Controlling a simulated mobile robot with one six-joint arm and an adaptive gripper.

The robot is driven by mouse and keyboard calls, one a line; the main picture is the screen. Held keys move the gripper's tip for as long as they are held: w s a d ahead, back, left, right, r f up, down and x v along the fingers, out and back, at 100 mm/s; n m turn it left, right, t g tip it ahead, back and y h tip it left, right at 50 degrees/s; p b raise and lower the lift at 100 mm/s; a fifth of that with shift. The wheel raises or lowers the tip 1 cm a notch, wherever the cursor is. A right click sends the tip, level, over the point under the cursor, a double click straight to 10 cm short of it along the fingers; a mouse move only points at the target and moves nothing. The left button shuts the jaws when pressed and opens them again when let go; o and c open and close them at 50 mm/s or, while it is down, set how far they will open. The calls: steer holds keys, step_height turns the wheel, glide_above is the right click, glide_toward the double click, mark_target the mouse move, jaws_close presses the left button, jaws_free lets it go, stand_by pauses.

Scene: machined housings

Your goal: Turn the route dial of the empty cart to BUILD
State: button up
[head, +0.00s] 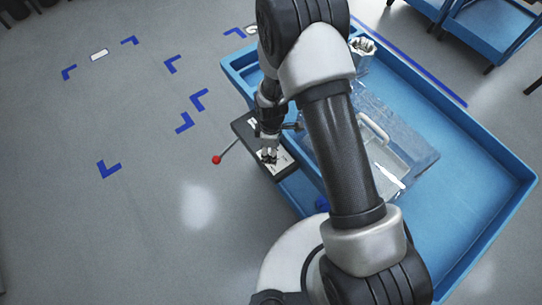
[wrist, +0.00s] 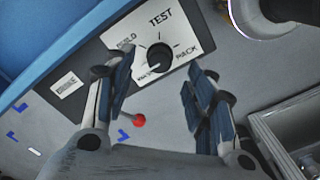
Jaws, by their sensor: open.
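The route dial (wrist: 159,57) is a round black knob on a white plate (wrist: 186,25) marked TEST, PACK, BUILD and a fourth label too small to read. I cannot tell clearly which label its pointer faces. In the head view the dial's dark panel (head: 244,126) sits on the left side of a blue cart (head: 473,150). My gripper (wrist: 160,92) is open, its two blue-padded fingers apart, with the dial showing between and beyond them. In the head view my gripper (head: 268,153) is over the panel and hides part of the plate. I see no contact with the knob.
A lever with a red ball (head: 216,160) sticks out left of the panel; the ball also shows in the wrist view (wrist: 138,120). A BRAKE label (wrist: 67,85) sits beside the plate. The cart carries a metal part (head: 362,47) and a handled tray (head: 398,158). Floor at left is open.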

steer(key=shift+f+b, duration=0.35)
steer(key=shift+f, duration=1.95)
steer(key=c, duration=1.1)
